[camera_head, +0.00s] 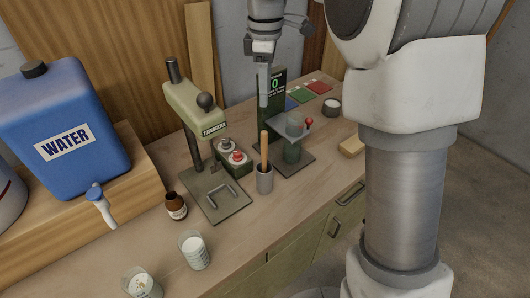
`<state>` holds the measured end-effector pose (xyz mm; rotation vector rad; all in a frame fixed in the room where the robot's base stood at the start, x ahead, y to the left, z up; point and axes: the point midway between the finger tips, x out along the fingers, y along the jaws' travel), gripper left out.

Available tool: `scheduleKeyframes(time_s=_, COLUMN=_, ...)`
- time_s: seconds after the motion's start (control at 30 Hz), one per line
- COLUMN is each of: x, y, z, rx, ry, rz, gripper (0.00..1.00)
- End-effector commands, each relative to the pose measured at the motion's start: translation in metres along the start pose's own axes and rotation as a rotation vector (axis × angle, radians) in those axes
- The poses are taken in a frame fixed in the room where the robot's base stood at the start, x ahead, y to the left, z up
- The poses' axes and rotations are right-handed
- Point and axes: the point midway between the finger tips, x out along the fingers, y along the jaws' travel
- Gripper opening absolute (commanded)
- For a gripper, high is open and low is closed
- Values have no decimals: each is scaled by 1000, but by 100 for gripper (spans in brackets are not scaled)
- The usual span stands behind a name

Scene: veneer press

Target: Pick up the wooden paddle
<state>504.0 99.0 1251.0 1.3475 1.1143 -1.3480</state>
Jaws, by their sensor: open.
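The wooden paddle (264,148) looks like the brown stick standing nearly upright in a small grey cup (265,182) near the middle of the bench. Its lower end is hidden inside the cup. My gripper (264,102) points down above the paddle, in front of the green device. It is open and holds nothing. Its fingers overlap in this view, and its tips appear apart from the paddle's top.
A green press stand (193,105) with a red-button box (234,157) is left of the cup. A green device (292,152) stands behind right. A brown bottle (176,206), white-filled cup (195,250) and blue water container (62,130) are left. Clear bench lies front right.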

Motion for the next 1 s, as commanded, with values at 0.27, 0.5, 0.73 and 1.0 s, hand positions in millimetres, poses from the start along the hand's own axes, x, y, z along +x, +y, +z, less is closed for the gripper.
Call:
scheduleKeyframes(time_s=0.27, x=63, y=-2, z=1, rx=1, ry=-3, rz=-4, gripper=59)
scheduleKeyframes(time_s=0.5, x=98, y=-1, z=0, rx=3, ry=-1, rz=-1, gripper=59)
scheduleKeyframes(time_s=0.73, x=115, y=-3, z=0, rx=2, ry=-2, rz=-3, gripper=59)
scheduleKeyframes(time_s=1.0, x=152, y=-5, z=-2, rx=3, ry=-1, rz=-2, gripper=59)
